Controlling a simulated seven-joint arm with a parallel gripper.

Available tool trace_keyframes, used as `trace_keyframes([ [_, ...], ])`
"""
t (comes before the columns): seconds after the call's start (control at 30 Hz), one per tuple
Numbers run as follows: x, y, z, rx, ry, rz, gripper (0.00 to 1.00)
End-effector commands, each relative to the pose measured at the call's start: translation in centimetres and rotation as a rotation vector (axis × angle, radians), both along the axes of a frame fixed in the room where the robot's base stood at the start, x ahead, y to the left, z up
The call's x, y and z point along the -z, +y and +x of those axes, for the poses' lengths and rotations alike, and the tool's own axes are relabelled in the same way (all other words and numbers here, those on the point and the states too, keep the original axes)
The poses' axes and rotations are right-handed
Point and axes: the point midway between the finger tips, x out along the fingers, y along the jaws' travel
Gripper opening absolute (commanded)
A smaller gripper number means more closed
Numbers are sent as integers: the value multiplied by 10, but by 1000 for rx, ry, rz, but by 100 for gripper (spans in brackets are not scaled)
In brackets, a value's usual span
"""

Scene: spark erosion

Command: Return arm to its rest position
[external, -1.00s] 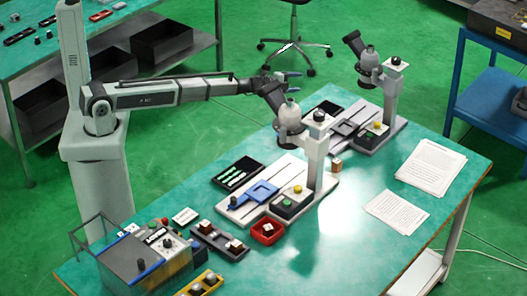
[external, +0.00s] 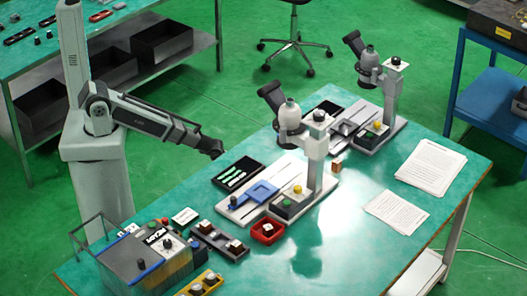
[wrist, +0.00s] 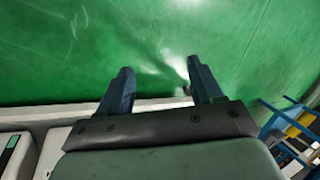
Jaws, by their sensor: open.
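My arm (external: 150,118) reaches from its pale pedestal at the left and slopes down toward the back left edge of the green-topped table (external: 360,245). Its far end is near the black tray, in the air by the table edge; the fingers are hard to make out in the external view. In the wrist view my gripper (wrist: 158,82) shows two dark blue fingers spread apart with nothing between them. Green floor (wrist: 60,60) lies beyond the fingertips.
A black tray with green strips (external: 238,175), a blue fixture (external: 262,192), two microscopes (external: 290,120) (external: 368,65), a red bin (external: 267,231) and a control box (external: 148,258) stand on the table. Papers (external: 430,165) lie at the right. Open floor lies behind the table's back edge.

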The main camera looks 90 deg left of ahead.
Motion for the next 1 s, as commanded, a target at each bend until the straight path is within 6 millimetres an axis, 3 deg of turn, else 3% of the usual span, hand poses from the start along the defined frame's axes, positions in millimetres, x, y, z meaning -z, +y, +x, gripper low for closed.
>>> trace_keyframes([
  [0.03, 7, -23, -27, -33, 46, -36, 66],
  [0.3, 31, -119, -160, -240, 315, -195, 66],
  [0.53, 24, -176, -257, -386, 537, -265, 66],
  [0.7, 17, -195, -293, -441, 626, -282, 66],
  [1.0, 16, -199, -300, -456, 648, -287, 66],
])
